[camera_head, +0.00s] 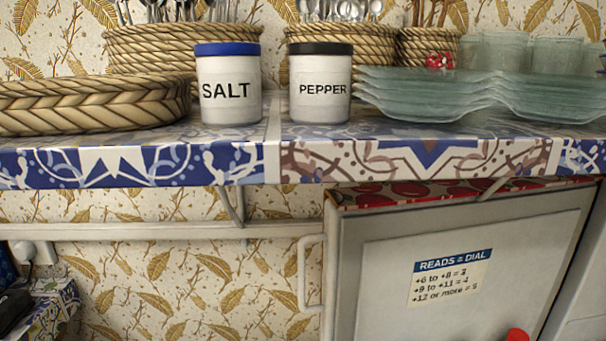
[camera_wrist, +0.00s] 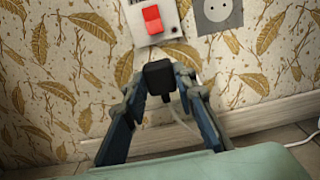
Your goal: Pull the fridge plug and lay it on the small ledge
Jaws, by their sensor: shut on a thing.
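In the wrist view my gripper (camera_wrist: 158,86) is shut on a dark plug (camera_wrist: 158,74), with one finger on each side of it. A pale cord hangs from behind the plug toward the skirting. Just above the plug is a light plate with a red rocker switch (camera_wrist: 152,18). I cannot tell whether the plug still touches that plate. The gripper is not in the head view. The fridge (camera_head: 385,290) appears to be the pale cabinet with a handle at the lower right of the head view. I cannot identify the small ledge with certainty.
A tiled shelf (camera_head: 330,160) holds a salt jar (camera_head: 228,88), a pepper jar (camera_head: 320,88), baskets and stacked glass plates (camera_head: 425,95). A patterned surface (camera_head: 55,300) is at lower left, below a white wall plug. A grey socket (camera_wrist: 217,14) sits right of the switch.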

